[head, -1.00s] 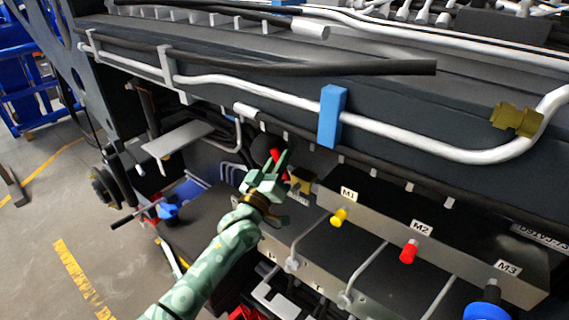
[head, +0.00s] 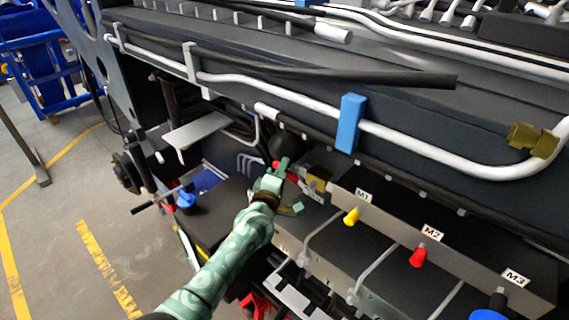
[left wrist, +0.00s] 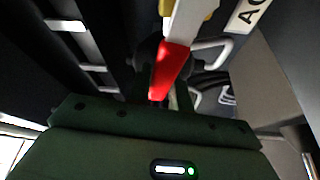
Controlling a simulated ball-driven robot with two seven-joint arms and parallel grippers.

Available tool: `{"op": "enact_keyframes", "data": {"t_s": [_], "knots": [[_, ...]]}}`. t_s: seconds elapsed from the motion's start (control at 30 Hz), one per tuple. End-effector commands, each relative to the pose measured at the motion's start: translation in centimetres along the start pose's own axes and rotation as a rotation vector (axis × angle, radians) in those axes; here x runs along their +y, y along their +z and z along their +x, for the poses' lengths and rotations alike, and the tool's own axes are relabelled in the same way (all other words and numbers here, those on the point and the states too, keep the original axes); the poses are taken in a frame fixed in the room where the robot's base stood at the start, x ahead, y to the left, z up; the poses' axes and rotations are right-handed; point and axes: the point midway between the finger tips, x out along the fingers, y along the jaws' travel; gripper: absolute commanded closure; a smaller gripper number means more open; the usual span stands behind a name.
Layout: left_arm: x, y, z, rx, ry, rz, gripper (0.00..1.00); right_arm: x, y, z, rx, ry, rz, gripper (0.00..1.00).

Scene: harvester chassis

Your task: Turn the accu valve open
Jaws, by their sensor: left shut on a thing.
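The accu valve's red lever (left wrist: 170,68) runs down between my gripper's fingers in the left wrist view, with a white part above it. A label beginning "AC" (left wrist: 246,14) is at the upper right. In the head view, a little of the red lever (head: 292,177) shows at my left gripper (head: 281,168), beside the brass valve body (head: 318,181). My left gripper is shut on the red lever. The fingers hide part of the lever in the head view, so its exact angle is unclear there. My right gripper is not in view.
A black round part (head: 287,143) sits just above the gripper. To the right is a metal block (head: 400,226) with yellow M1 (head: 352,216) and red M2 (head: 418,257) fittings. A white pipe (head: 270,90) runs above. Open floor (head: 60,220) lies at left.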

Motion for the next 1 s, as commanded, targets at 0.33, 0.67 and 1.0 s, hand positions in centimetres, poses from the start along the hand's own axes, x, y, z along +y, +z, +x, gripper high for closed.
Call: {"op": "enact_keyframes", "data": {"t_s": [0.33, 0.67, 1.0], "knots": [[-1.6, 0.1, -0.1, -0.002, -0.066, -0.146, 1.00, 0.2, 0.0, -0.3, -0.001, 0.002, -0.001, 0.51], [-1.9, 0.2, -0.1, -0.002, -0.079, -0.181, 1.00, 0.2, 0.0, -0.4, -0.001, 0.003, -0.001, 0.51], [-1.9, 0.2, -0.2, -0.001, -0.080, -0.184, 0.63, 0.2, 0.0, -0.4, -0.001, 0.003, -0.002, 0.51]]}}
